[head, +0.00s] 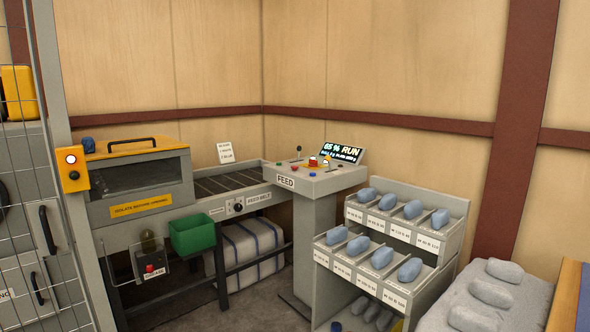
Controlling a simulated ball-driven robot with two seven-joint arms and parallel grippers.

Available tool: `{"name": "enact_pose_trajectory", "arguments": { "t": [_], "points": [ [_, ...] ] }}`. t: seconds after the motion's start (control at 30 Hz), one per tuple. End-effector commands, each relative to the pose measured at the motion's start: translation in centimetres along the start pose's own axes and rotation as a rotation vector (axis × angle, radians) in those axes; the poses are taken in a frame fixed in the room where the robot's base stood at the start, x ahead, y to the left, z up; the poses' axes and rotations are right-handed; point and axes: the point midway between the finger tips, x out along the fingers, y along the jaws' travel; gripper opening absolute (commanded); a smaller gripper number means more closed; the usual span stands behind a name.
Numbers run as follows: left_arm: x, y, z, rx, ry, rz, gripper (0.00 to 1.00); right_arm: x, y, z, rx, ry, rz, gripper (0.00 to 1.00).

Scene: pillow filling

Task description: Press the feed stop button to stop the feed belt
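The feed console (315,183) is a grey pedestal labelled FEED, standing at the right end of the feed belt (230,182). Its sloped top carries several small coloured buttons and levers. A red button on a yellow base (312,162) sits near the middle of the top. Which button is the feed stop is too small to read. A display (343,153) behind the buttons reads 65% RUN. Neither of my grippers is in view, and nothing touches the console.
A rack (441,223) with blue-grey bundles in labelled bins stands right of the console. A grey surface with grey bundles (490,292) is at lower right. A green bin (192,235) hangs below the belt. A mesh fence (45,120) is at left. Some floor (255,308) shows in front.

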Motion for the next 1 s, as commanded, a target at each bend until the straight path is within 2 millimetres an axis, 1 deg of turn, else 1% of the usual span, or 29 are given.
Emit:
{"name": "enact_pose_trajectory", "arguments": {
  "t": [0.2, 0.23, 0.27, 0.3, 0.33, 0.37, 1.0],
  "points": [
    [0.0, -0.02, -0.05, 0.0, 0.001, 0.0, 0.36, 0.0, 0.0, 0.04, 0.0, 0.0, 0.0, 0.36],
    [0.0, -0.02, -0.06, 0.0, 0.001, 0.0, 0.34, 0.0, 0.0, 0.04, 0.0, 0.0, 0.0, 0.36],
    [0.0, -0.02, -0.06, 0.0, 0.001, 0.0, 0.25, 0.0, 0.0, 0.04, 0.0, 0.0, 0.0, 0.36],
    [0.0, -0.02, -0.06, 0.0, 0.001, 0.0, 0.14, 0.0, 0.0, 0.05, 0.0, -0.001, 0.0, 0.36],
    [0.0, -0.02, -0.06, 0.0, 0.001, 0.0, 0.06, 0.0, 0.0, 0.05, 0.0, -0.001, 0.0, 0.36],
    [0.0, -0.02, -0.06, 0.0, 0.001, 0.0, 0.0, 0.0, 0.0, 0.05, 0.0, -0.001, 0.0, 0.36],
    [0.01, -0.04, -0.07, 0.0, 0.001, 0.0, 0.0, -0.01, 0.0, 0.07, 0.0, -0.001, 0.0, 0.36]
  ]
}}
